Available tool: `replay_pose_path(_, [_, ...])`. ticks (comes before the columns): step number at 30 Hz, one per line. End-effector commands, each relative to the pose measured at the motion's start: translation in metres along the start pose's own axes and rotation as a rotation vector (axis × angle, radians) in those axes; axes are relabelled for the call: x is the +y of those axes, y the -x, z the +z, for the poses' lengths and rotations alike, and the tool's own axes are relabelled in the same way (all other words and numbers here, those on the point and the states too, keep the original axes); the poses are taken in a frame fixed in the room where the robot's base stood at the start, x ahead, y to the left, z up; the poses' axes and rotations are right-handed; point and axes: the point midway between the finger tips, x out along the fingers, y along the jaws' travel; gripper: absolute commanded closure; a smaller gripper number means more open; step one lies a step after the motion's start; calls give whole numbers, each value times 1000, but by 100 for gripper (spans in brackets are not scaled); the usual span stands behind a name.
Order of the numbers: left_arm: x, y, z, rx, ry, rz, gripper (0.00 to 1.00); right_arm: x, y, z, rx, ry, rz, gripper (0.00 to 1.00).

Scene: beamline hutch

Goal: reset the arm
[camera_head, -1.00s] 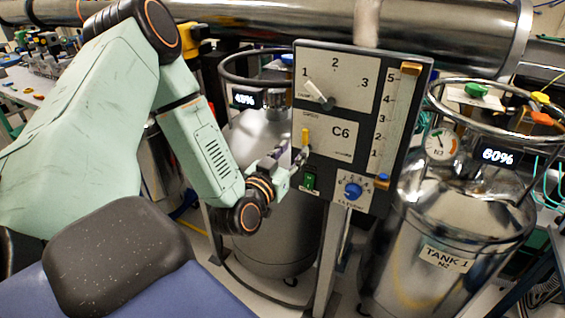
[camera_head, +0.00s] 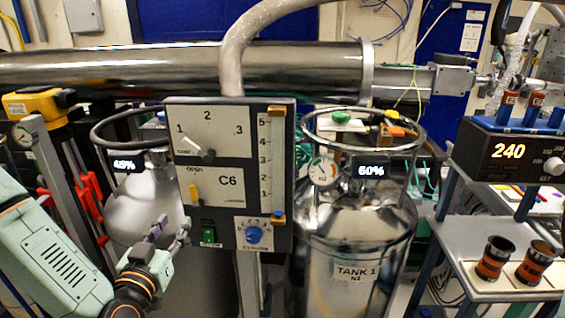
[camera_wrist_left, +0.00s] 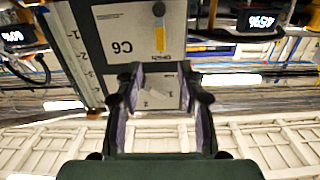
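My left arm comes in from the lower left of the head view. My left gripper (camera_head: 172,234) is in front of the lower left of the dark control panel (camera_head: 226,222), left of its green switch (camera_head: 208,236). In the left wrist view the gripper (camera_wrist_left: 160,92) shows two purple-padded fingers set apart with nothing between them. The panel (camera_wrist_left: 87,60) shows upside down beyond the fingers. It carries a lever dial (camera_head: 204,154) marked 1 to 3, a C6 label, a yellow toggle (camera_head: 195,195), a vertical slider scale and a blue knob (camera_head: 253,235). My right gripper is not in view.
A steel tank labelled TANK 1 (camera_head: 355,240), display 60%, stands right of the panel. Another tank (camera_head: 135,205), display 45%, is behind it at left. A steel pipe (camera_head: 130,70) crosses behind.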

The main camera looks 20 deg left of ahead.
Motion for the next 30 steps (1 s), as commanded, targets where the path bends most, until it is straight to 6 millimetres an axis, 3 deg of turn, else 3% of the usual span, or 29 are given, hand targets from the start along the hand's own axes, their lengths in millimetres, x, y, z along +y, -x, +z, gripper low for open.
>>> replay_pose_path(5, [4, 0, 9, -43, 57, 20, 61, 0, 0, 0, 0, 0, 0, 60])
replay_pose_path(11, [27, 13, 64, -311, 209, 69, 61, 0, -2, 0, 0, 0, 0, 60])
replay_pose_path(14, [47, 31, 107, -490, 254, 103, 61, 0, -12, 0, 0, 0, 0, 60])
replay_pose_path(17, [65, 58, 152, -673, 275, 124, 61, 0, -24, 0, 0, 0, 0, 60])
replay_pose_path(22, [88, 125, 234, -1014, 256, 130, 61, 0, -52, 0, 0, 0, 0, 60])
replay_pose_path(27, [95, 204, 305, -1318, 158, 105, 61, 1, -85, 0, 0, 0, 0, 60])
replay_pose_path(30, [93, 246, 337, -1449, 66, 101, 61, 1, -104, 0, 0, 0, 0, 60])
